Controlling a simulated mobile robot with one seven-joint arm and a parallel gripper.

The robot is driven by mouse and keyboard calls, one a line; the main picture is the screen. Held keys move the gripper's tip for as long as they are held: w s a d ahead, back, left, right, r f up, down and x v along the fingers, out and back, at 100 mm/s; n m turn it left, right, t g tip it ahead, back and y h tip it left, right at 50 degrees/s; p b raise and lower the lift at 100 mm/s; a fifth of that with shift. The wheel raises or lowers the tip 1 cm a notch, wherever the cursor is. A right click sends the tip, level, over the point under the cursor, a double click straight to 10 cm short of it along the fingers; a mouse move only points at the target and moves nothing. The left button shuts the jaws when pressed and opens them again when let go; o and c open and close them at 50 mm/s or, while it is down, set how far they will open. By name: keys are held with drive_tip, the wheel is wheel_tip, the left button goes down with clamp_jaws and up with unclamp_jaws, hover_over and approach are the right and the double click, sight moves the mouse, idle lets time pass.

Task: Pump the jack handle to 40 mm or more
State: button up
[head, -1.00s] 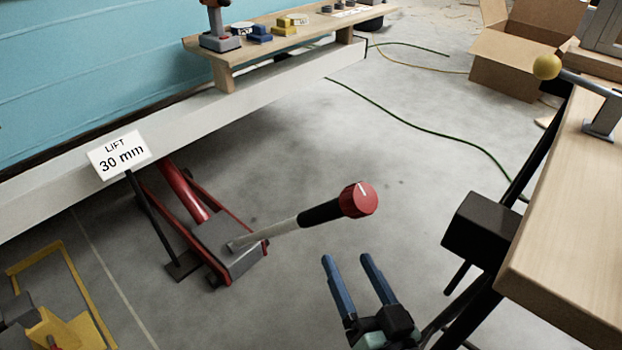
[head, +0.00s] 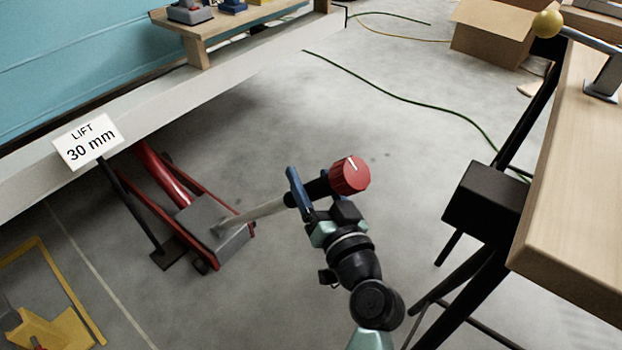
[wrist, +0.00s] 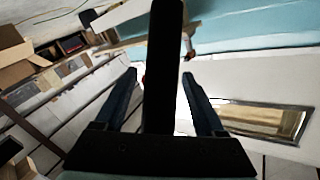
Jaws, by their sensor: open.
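The jack (head: 213,219) stands on the floor beside the camper, with red side rails and a grey body. Its handle (head: 258,212) slopes up to the right, with a black grip and a red knob (head: 349,175) at the end. My gripper (head: 308,190) is at the black grip, just left of the knob. In the wrist view the dark grip (wrist: 163,60) runs between the two open blue fingers (wrist: 163,90), with gaps on both sides. The lift sign (head: 88,141) on the camper's sill reads 30 mm.
A wooden bench (head: 560,250) with dark legs and a black box (head: 484,203) stands close on the right. A yellow frame (head: 60,300) lies at lower left. A green cable (head: 420,103) crosses the floor. A cardboard box (head: 490,35) is at the back right.

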drive_tip(key=shift+w+a, duration=0.2)
drive_tip(key=shift+w, duration=0.2)
drive_tip(key=shift+c, duration=0.3)
clamp_jaws()
idle(0.9)
